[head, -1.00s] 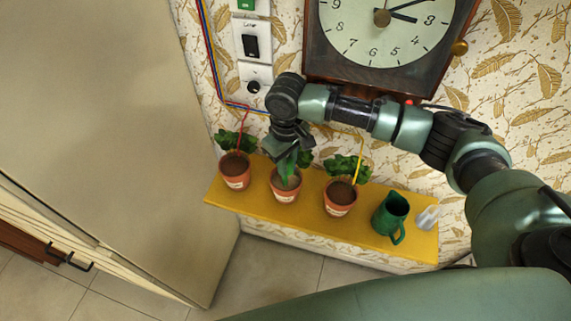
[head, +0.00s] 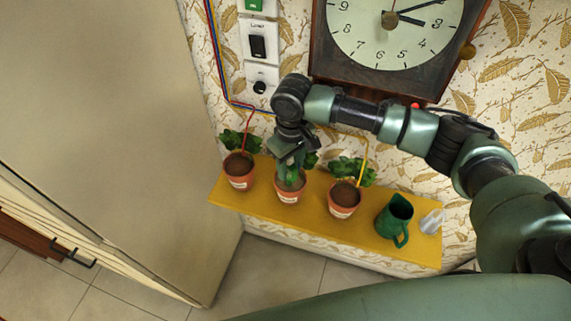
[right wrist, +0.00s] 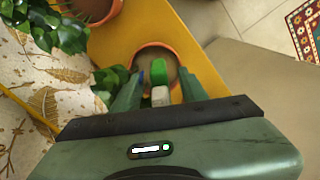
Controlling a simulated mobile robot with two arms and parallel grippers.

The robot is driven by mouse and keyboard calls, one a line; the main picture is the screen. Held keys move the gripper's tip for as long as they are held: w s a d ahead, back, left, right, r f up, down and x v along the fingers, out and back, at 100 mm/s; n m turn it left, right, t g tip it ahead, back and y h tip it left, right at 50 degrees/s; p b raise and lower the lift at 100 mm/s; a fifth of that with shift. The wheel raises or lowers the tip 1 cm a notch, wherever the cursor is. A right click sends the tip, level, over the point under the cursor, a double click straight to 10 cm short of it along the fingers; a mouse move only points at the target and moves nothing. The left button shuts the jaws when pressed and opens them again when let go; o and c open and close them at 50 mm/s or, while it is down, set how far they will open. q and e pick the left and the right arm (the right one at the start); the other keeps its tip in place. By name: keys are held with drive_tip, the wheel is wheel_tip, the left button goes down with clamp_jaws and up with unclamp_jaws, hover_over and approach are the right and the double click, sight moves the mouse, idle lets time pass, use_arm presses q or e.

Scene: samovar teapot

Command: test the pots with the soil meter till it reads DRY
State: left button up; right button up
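A yellow shelf (head: 320,222) holds three terracotta pots: the left pot (head: 239,180), the middle pot (head: 289,194) and the right pot (head: 343,208). My right gripper (head: 290,173) points down over the middle pot. In the right wrist view its fingers (right wrist: 160,82) stand apart, on either side of a small green-and-white block, seemingly the soil meter (right wrist: 159,72). Gaps show between block and fingers. The block lies over the middle pot (right wrist: 141,52); whether a probe is in the soil is hidden. No reading is legible. My left gripper is not in view.
A green watering can (head: 394,220) and a pale grey object (head: 432,221) stand at the shelf's right end. A clock (head: 391,45) and switches (head: 258,47) are on the wall above. A large pale panel (head: 100,130) is at left.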

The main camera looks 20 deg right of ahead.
wheel_tip(320, 180, up, 7)
drive_tip(key=shift+r+b, duration=0.1)
drive_tip(key=shift+b, duration=0.8)
drive_tip(key=shift+r, duration=0.3)
